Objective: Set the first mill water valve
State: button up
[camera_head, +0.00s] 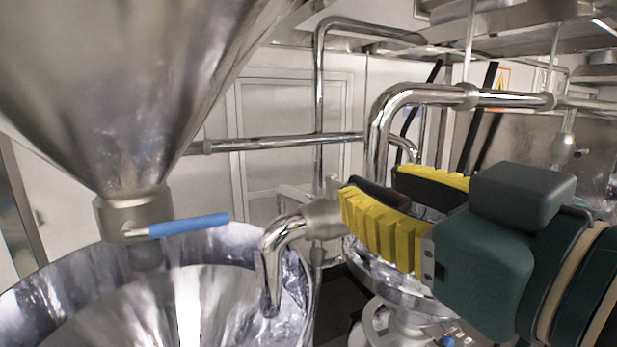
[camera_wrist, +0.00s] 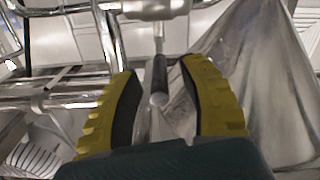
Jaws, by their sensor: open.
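A steel water valve (camera_head: 322,217) sits on the curved pipe in the middle of the head view. In the wrist view, the valve body (camera_wrist: 155,8) is at the top. A dark grey lever with a pale rounded end (camera_wrist: 158,85) points from it toward my palm. My gripper (camera_head: 372,186), with yellow ribbed fingers, is right beside the valve in the head view. In the wrist view, my gripper (camera_wrist: 161,70) is open, with the lever between its fingers and gaps on both sides. In the head view the fingers hide the lever.
A large steel hopper (camera_head: 130,90) with a blue-handled outlet valve (camera_head: 190,225) hangs at the left over a wide steel bowl (camera_head: 60,300). A curved spout (camera_head: 272,265) reaches down into the bowl. Chrome pipes (camera_head: 400,95) run behind and above my gripper.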

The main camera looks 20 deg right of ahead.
grip_shut()
